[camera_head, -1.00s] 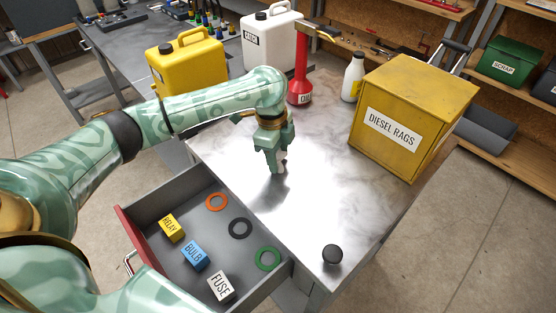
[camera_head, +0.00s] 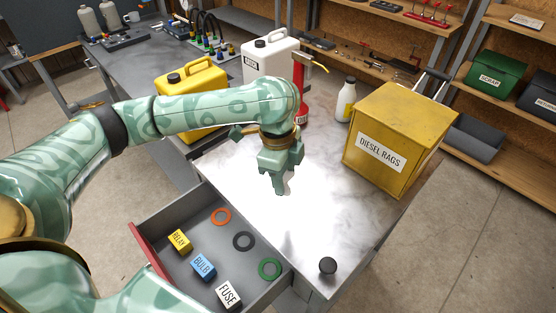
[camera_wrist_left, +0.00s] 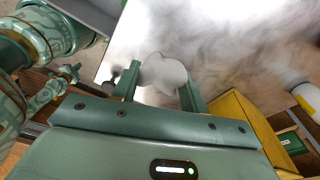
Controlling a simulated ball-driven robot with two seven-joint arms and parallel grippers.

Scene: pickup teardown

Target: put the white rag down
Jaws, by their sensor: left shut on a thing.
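My left gripper (camera_head: 281,188) points down over the bright middle of the steel tabletop (camera_head: 330,215), to the left of the yellow rag box. In the left wrist view, the white rag (camera_wrist_left: 163,70) is a small pale bundle between the two green fingers (camera_wrist_left: 160,82), which are shut on it. In the head view the rag is hidden or lost against the glare. I cannot tell whether it touches the tabletop.
The yellow "DIESEL RAGS" box (camera_head: 380,153) stands at the right. A white bottle (camera_head: 346,101), a red extinguisher-like tool (camera_head: 301,108) and yellow (camera_head: 202,86) and white (camera_head: 268,58) jerrycans stand behind. An open drawer (camera_head: 181,213) holds blocks and rings. A black knob (camera_head: 327,266) sits near the front edge.

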